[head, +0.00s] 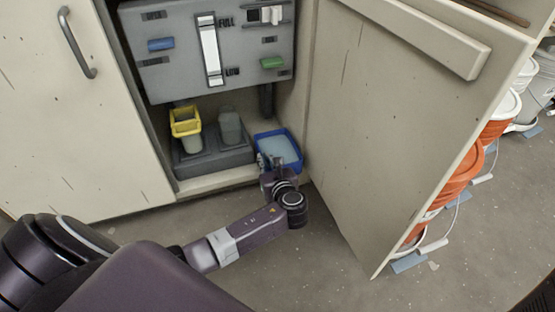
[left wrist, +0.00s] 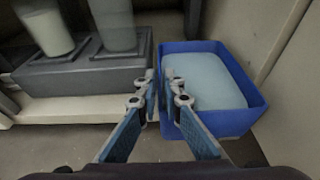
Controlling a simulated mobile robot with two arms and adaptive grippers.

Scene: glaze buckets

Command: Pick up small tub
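The small tub is a blue, open, rectangular tub (head: 292,168) with pale blue-grey liquid in it. It stands at the right front of the open cabinet, by the door's hinge side. It fills the right middle of the left wrist view (left wrist: 228,123). My left gripper (head: 268,163) is at the tub's left side. In the left wrist view its fingers (left wrist: 161,88) are close together, one on each side of the tub's left wall, and look closed on it. The exact contact is partly hidden by the fingers. My right gripper is not in view.
Left of the tub, a grey base (head: 213,160) holds a yellow-rimmed container (head: 186,122) and a grey container (head: 230,126). A grey panel (head: 185,75) hangs above. The open cabinet door (head: 400,110) stands close on the right, with orange buckets (head: 458,180) beyond it.

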